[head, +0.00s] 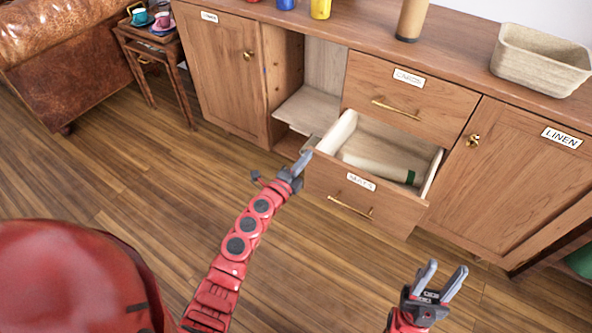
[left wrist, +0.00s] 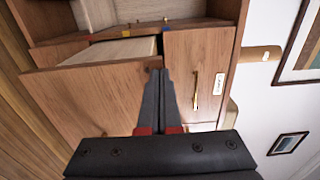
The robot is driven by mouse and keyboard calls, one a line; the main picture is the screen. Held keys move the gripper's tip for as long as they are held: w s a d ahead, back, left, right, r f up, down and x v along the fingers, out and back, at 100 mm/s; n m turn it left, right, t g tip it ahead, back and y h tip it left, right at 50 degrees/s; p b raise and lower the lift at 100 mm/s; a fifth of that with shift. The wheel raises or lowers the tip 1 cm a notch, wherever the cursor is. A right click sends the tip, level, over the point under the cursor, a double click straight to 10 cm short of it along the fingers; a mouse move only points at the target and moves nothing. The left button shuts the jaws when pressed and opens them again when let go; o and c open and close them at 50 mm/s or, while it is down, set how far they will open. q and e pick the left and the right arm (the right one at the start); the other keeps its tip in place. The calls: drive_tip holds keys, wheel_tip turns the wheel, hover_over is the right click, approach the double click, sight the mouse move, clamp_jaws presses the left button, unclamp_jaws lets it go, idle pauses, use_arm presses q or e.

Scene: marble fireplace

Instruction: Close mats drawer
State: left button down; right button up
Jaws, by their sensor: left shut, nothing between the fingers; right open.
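The mats drawer (head: 330,187) is pulled out of the wooden cabinet, below another drawer. Its front bears a "MATS" label and a brass handle (head: 350,208). A pale rolled mat (head: 375,168) with a dark green end lies inside. My left gripper (head: 302,166) is shut and empty at the left end of the drawer front; I cannot tell if it touches. In the left wrist view the shut fingers (left wrist: 157,78) point at the wood, with the drawer front (left wrist: 95,92) beside them. My right gripper (head: 442,281) is open and empty, low at the right, above the floor.
The upper drawer (head: 440,105) is shut. Left of the drawers is an open compartment (head: 310,100). The linen door (head: 530,160) at right is shut. A basket (head: 540,60) and a brown cylinder (head: 411,18) stand on top. Floor in front is clear.

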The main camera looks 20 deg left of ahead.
use_arm(q)
drive_tip(key=b, duration=0.3)
approach(336, 126)
drive_tip(key=shift+w+d+r, duration=0.1)
drive_tip(key=shift+w+r, duration=0.3)
drive_tip(key=shift+r, duration=0.3)
drive_tip(key=b+x, duration=0.5)
drive_tip(key=x, duration=0.3)
drive_tip(key=shift+w+r, duration=0.1)
drive_tip(key=shift+w, duration=0.1)
drive_tip(key=shift+w+d, duration=0.1)
drive_tip(key=shift+w, duration=0.35)
